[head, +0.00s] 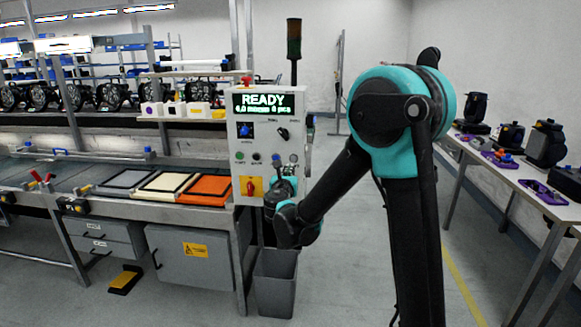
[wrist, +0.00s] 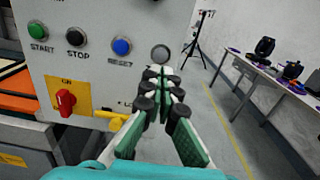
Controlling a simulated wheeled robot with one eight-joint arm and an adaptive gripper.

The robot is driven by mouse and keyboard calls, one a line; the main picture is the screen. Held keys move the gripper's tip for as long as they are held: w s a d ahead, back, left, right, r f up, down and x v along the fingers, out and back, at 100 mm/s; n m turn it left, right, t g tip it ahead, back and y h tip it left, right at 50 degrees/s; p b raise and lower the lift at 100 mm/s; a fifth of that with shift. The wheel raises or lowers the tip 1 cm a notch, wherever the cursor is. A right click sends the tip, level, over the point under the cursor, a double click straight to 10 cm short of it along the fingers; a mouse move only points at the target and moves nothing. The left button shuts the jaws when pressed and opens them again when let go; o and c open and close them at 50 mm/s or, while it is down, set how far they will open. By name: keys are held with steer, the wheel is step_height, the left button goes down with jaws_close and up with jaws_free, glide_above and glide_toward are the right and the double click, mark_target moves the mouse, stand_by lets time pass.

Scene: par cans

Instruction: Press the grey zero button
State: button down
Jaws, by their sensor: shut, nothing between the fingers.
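The grey button (wrist: 160,53) is a round button at the right end of the button row on the white control panel. It also shows in the head view (head: 293,158). Its label is hidden behind the fingers in the wrist view. My gripper (wrist: 161,72) is shut and empty, with its fingertips just below the grey button in the picture; I cannot tell whether they touch the panel. In the head view my arm hides most of the gripper. The panel display (head: 264,102) reads READY.
Left of the grey button are the blue RESET (wrist: 121,46), black STOP (wrist: 77,37) and green START (wrist: 38,31) buttons. A red rotary switch (wrist: 65,102) and a yellow part (wrist: 112,117) sit lower. A grey bin (head: 275,290) stands below.

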steer(key=s, duration=0.5)
steer(key=shift+s+a, duration=0.1)
steer(key=shift+s, duration=0.25)
steer(key=s+d+f+m+g+h, duration=0.1)
steer(key=s+d+f+m+g, duration=0.25)
steer(key=d+m, duration=0.4)
steer(key=s+d+f+m+g+h, duration=0.25)
steer(key=d+f+m, duration=0.2)
steer(key=d, duration=0.55)
steer(key=s+d+f+m+g+h, duration=0.1)
steer(key=s+d+f+m+g, duration=0.15)
steer(key=d+m, duration=0.55)
steer(key=s+d+f+m+g+y, duration=0.1)
steer(key=s+f+m, duration=0.4)
steer(key=s, duration=0.5)
steer(key=s+d+f+m+g+y, duration=0.2)
steer(key=s+f+m+g+y, duration=0.2)
steer(key=s+m, duration=0.5)
steer(key=shift+s+d+f+m, duration=0.15)
steer(key=shift+s+f+m, duration=0.25)
steer(key=shift+f+m, duration=0.4)
